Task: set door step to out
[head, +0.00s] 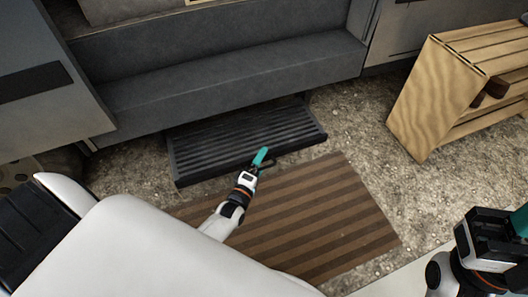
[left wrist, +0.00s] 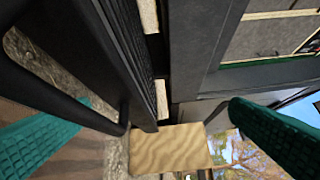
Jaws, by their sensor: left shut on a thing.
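The door step (head: 232,142) is a dark ribbed tread low under the van's grey sill, standing out from it over the gravel. A black bar handle (head: 278,163) is on its front edge. My left gripper (head: 261,157) is at this edge, shut on the handle. In the left wrist view the black handle bar (left wrist: 55,92) runs past the teal left finger, and the ribbed step (left wrist: 110,50) is close beside it. My right gripper (head: 521,220) is at the right edge, away from the step. Its fingers are partly cut off.
A brown striped mat (head: 330,220) lies on the gravel in front of the step. A wooden slatted crate or bench (head: 430,100) stands at the right. The van's grey sill (head: 220,75) rises behind the step. Gravel (head: 365,125) is clear between step and crate.

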